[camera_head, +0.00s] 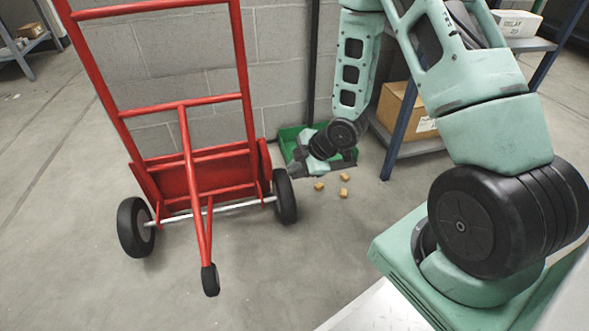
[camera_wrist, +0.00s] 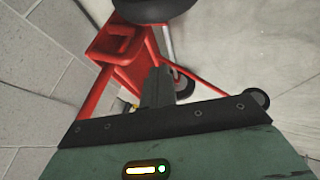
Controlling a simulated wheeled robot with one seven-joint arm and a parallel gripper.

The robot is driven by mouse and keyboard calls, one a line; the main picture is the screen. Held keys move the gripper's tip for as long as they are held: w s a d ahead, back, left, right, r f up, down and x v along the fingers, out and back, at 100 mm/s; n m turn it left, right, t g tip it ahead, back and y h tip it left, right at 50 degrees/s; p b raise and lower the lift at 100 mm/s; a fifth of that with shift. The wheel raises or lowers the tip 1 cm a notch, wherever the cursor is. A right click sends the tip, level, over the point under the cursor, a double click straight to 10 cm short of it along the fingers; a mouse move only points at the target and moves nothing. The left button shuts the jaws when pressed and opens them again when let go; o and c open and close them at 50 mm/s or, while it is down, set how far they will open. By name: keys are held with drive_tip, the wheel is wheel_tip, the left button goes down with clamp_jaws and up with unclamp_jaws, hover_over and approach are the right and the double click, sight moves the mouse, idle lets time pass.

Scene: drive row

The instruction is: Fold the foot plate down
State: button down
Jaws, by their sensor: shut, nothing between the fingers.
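A red hand truck (camera_head: 183,104) stands upright on its two black wheels and a rear prop leg with a small caster. Its red foot plate (camera_head: 192,181) shows low behind the frame bars and appears upright, folded up against the frame. In the wrist view the red lower part of the truck (camera_wrist: 103,88) lies just beyond my fingers. My gripper (camera_head: 293,172) is low, just right of the truck and beside its right wheel (camera_head: 286,197). In the wrist view my gripper's fingers (camera_wrist: 157,88) are together and empty. Whether they touch the truck, I cannot tell.
A green bin (camera_head: 290,145) stands by the wall behind my gripper, with a few small tan blocks (camera_head: 343,192) on the floor nearby. A shelf with a cardboard box (camera_head: 401,108) stands to the right. A grey block wall is behind the truck.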

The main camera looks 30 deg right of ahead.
drive_tip(key=b+x, duration=0.4)
drive_tip(key=x, duration=0.3)
drive_tip(key=shift+w+f, duration=0.1)
drive_tip(key=shift+f, duration=0.35)
drive_tip(key=w, duration=0.1)
drive_tip(key=w+b, duration=0.1)
drive_tip(key=shift+w+d+r, duration=0.2)
drive_tip(key=shift+w+r, duration=0.25)
drive_tip(key=shift+w, duration=0.45)
drive_tip(key=shift+r, duration=0.15)
